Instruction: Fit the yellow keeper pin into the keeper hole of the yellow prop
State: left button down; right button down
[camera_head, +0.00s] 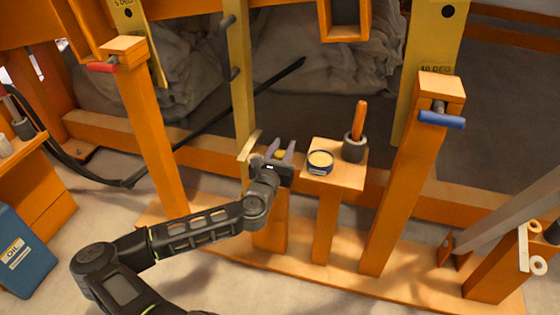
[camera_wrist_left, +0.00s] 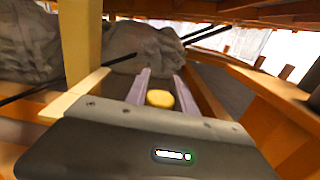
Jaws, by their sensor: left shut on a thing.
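The yellow prop (camera_head: 240,85) is an upright yellow bar left of the middle in the head view. It also stands at the left in the left wrist view (camera_wrist_left: 80,40). My left gripper (camera_head: 281,150) is just right of the prop's lower part in the head view. It is shut on the yellow keeper pin (camera_wrist_left: 160,98), whose round yellow end shows between the two fingers in the left wrist view. The pin (camera_head: 280,154) is small and partly hidden in the head view. It looks apart from the prop. I cannot make out the keeper hole. My right gripper is out of view.
Right of my left gripper, a small stand (camera_head: 345,178) holds a round tin (camera_head: 320,162) and an orange-handled tool in a dark cup (camera_head: 354,147). Orange posts with a red handle (camera_head: 102,67) and a blue handle (camera_head: 442,120) rise on either side. A blue oil can (camera_head: 25,255) stands at the left.

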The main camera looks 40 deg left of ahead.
pick_arm(q)
notch_tip(320, 180, up, 10)
jog(key=p, duration=0.5)
dwell(0.6)
